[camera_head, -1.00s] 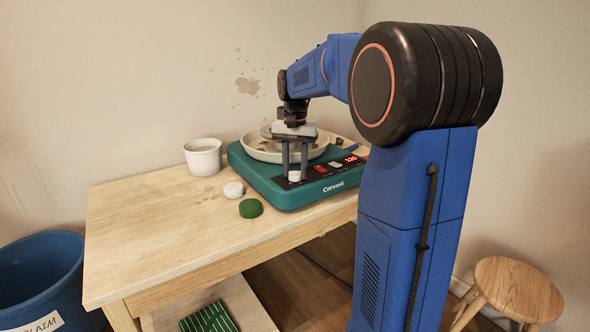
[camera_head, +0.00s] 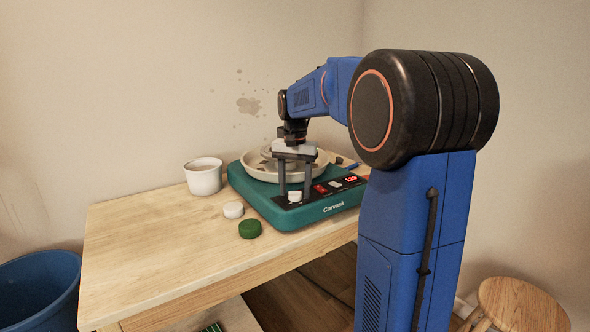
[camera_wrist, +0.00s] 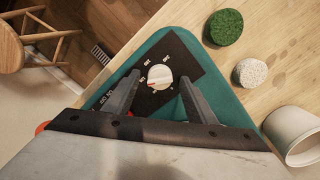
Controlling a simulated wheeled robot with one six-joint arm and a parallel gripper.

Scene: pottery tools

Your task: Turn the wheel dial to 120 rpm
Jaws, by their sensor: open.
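The white wheel dial (camera_head: 295,196) sits on the black panel at the front left of the teal pottery wheel (camera_head: 262,205). In the wrist view the round dial (camera_wrist: 159,77) has a small reddish pointer mark and printed figures around it. My gripper (camera_head: 295,200) is above the panel, pointing down, its fingers parted on either side of the dial. In the wrist view gaps show between the dial and both fingers (camera_wrist: 160,79). The red display (camera_head: 350,180) appears to read 120. A red button (camera_head: 320,189) and a pale button (camera_head: 335,184) lie between dial and display.
A white cup (camera_head: 203,177), a pale round sponge (camera_head: 233,210) and a green round sponge (camera_head: 250,229) stand left of the wheel. The left part of the wooden table (camera_head: 150,245) is clear. A blue bucket (camera_head: 40,290) and a wooden stool (camera_head: 520,300) stand on the floor.

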